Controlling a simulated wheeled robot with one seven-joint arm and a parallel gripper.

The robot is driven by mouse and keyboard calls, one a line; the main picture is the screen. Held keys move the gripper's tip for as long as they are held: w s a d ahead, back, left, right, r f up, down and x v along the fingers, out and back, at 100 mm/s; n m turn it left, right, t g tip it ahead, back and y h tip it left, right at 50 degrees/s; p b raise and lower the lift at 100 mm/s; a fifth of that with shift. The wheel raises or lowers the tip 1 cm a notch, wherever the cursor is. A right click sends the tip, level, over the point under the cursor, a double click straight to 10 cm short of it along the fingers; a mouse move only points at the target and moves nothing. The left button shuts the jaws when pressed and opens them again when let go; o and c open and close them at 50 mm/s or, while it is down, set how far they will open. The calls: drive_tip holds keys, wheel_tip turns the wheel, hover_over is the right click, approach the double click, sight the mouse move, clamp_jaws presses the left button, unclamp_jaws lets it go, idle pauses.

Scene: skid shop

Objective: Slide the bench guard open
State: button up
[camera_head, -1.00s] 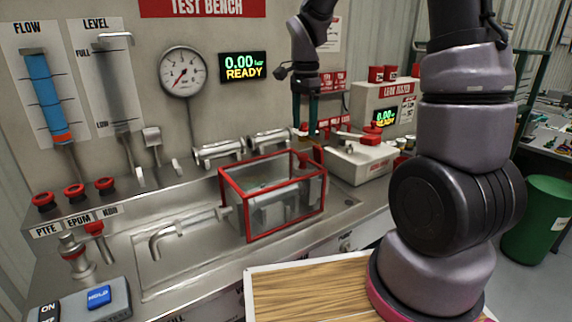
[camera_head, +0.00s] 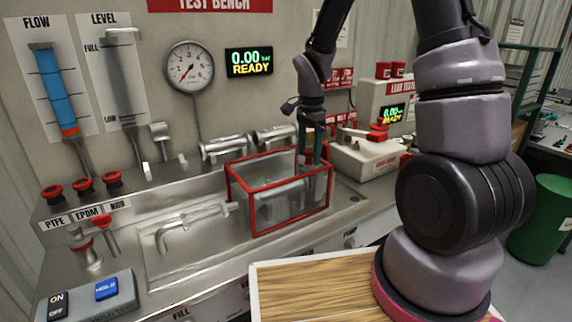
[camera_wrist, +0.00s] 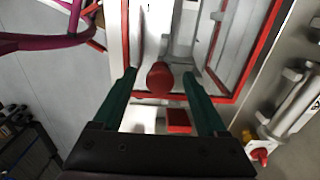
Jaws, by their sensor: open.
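The bench guard (camera_head: 290,180) is a clear box with a red frame over the sink area of the steel bench. A clamped metal fixture shows through its panels. My gripper (camera_head: 313,160) points down at the guard's right end, its green fingers open. In the wrist view, the guard's red frame (camera_wrist: 262,52) fills the upper middle. A round red knob (camera_wrist: 160,79) sits between the fingertips of my gripper (camera_wrist: 162,85), with a gap visible on each side. I cannot tell whether the fingertips reach down around the knob.
A white leak tester (camera_head: 365,155) with red parts stands close right of the guard. A bent metal spout (camera_head: 190,222) lies left of it. Metal cylinders (camera_head: 225,148) line the wall behind. A wooden board (camera_head: 310,290) is in front.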

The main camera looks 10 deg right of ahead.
sight(288, 169)
drive_tip(key=c, duration=1)
drive_tip(key=shift+a, duration=0.1)
drive_tip(key=shift+s+a, duration=0.35)
drive_tip(key=shift+a, duration=0.45)
drive_tip(key=shift+s+a, duration=0.3)
drive_tip(key=shift+a, duration=0.55)
drive_tip(key=shift+s+a, duration=0.35)
drive_tip(key=shift+a, duration=0.4)
drive_tip(key=shift+s+a, duration=0.3)
drive_tip(key=shift+a, duration=0.55)
